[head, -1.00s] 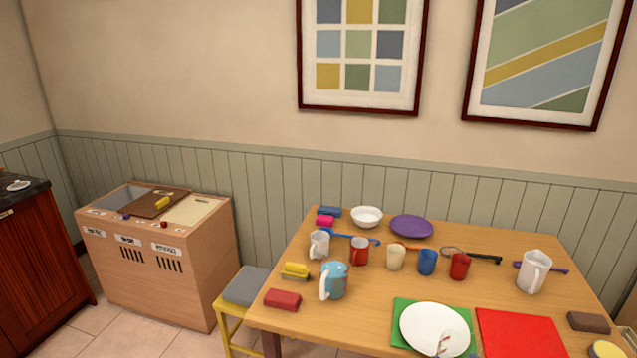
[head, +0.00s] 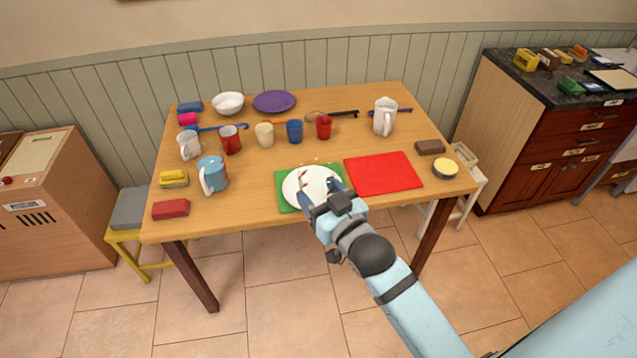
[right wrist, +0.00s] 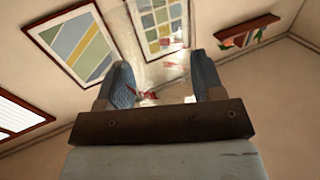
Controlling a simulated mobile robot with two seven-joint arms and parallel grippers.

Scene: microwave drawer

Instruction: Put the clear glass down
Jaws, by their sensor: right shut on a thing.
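My right gripper (head: 324,194) reaches in over the near side of the table (head: 250,205), above the white plate (head: 292,187) on the green mat (head: 284,205). In the right wrist view my gripper (right wrist: 157,85) is shut on the clear glass (right wrist: 150,50), which sits between the blue finger pads. The glass is see-through, and wall pictures show through it. In the head view its outline is faint against the plate, with small reddish marks there. I cannot tell whether it touches the plate. My left gripper is out of view.
A red mat (head: 384,174) lies right of the plate. Bare wood shows at the front left.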

